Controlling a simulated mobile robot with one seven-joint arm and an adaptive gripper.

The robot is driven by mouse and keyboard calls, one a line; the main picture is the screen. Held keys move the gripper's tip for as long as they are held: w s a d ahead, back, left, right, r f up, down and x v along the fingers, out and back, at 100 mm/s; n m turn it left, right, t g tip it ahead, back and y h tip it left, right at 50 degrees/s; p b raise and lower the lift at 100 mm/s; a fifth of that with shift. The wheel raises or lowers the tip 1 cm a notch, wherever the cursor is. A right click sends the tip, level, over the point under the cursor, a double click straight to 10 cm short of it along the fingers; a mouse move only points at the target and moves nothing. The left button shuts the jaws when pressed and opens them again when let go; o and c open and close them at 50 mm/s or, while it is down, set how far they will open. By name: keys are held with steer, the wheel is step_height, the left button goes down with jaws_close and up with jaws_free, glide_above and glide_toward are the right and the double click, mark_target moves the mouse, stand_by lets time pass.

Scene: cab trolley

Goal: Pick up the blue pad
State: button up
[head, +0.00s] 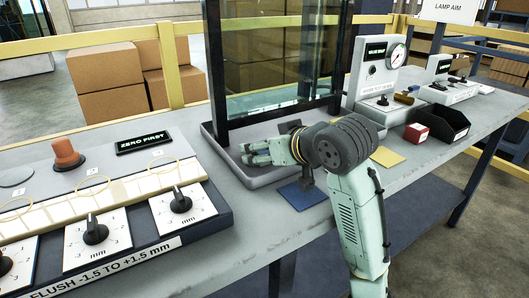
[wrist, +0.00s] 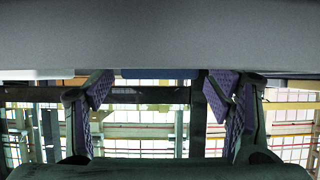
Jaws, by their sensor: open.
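The blue pad (head: 303,195) is a flat dark-blue square lying on the grey bench near its front edge. My arm hides part of its right side. My gripper (head: 252,153) is above the bench, to the left of and farther back than the pad in the head view, with its fingers pointing left. In the wrist view my gripper (wrist: 160,92) shows its two purple-lined fingers spread apart with nothing between them. A thin dark-blue strip (wrist: 160,73) shows there along the edge of a grey surface; I cannot tell whether it is the pad.
A glass panel in a black frame (head: 275,60) stands on a grey tray (head: 262,181) behind my gripper. A dial panel (head: 170,210) is at the left. A yellow pad (head: 388,156), a red block (head: 415,132), a black bin (head: 447,125) and a gauge box (head: 372,75) are at the right.

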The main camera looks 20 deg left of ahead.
steer(key=c, duration=1.3)
steer(key=shift+o, duration=0.2)
